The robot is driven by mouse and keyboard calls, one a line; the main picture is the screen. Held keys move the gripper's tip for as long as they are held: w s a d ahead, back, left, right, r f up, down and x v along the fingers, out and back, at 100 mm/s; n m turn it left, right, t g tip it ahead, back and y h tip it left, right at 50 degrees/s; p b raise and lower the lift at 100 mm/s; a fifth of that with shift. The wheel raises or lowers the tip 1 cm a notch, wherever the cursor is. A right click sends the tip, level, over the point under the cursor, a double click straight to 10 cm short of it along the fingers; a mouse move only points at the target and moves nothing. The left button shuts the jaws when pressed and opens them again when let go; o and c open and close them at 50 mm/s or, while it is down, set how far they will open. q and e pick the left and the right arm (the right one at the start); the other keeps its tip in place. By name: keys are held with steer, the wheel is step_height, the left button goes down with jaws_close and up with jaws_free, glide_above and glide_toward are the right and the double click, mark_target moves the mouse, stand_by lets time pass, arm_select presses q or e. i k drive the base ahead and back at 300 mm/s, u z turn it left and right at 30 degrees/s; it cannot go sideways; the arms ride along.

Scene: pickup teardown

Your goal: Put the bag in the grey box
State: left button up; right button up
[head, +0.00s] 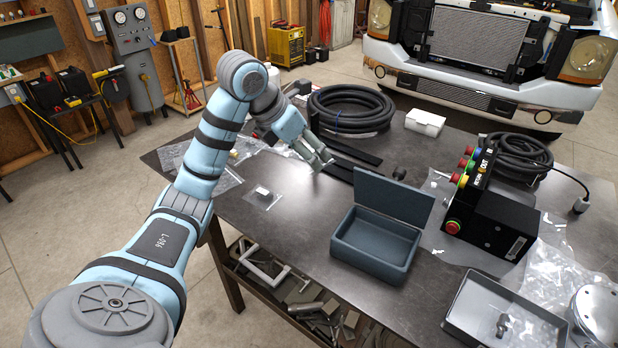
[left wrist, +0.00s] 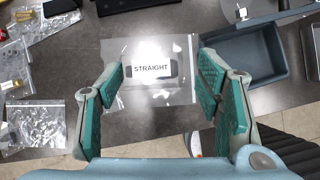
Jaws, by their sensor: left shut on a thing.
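The bag (left wrist: 150,92) is clear plastic with a white label reading STRAIGHT over a dark part. In the left wrist view it spans the space between the green finger pads of my left gripper (left wrist: 158,95), which is shut on it. In the head view my left gripper (head: 318,158) is over the far left part of the table, and the bag is hard to make out there. The grey box (head: 372,252) stands open at the table's near edge, its lid raised at the back. It looks empty. It also shows in the left wrist view (left wrist: 242,62). My right gripper is not in view.
Another small bag (head: 263,197) lies on the table left of the box. A coiled black hose (head: 350,108) lies behind. A black control box with coloured buttons (head: 490,200) and a dark tray (head: 470,328) stand to the right of the grey box.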

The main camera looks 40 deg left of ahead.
mark_target(382, 248)
steer(key=u, duration=2.5)
steer(key=k, duration=1.45)
steer(key=z, duration=1.8)
steer(key=i, duration=0.85)
steer(key=z, duration=0.1)
